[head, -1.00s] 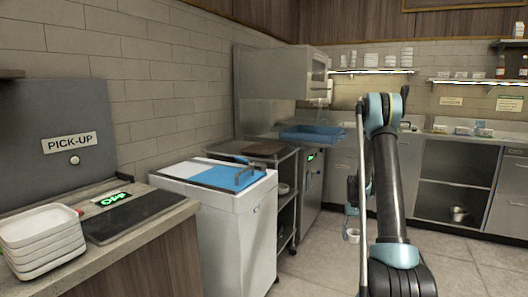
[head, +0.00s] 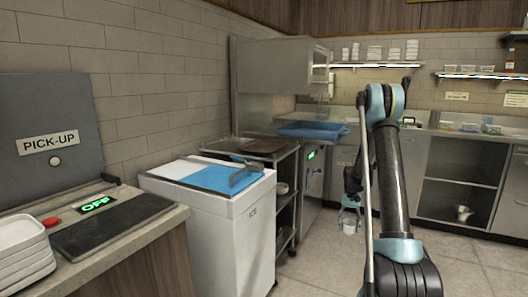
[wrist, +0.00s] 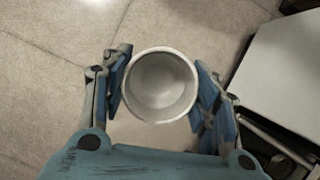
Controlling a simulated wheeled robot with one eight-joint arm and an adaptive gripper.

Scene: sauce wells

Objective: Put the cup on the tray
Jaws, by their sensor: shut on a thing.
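My gripper (head: 351,213) is shut on a small white cup (head: 349,228), low in front of the far counters in the head view. In the wrist view the cup (wrist: 161,86) stands between the blue fingers of my gripper (wrist: 160,95), its open mouth facing the camera and its inside empty. Bare floor shows around it. A blue tray (head: 312,131) lies on the steel counter at the back. A brown, flat tray-like piece (head: 262,146) lies on top of the dark cart. I cannot tell which one the task means.
A white ice bin (head: 230,225) with a blue lid stands left of my arm, beside the dark cart (head: 287,190). The pick-up counter (head: 120,235) with stacked white containers (head: 22,245) is at near left. Open tiled floor (head: 320,265) lies ahead.

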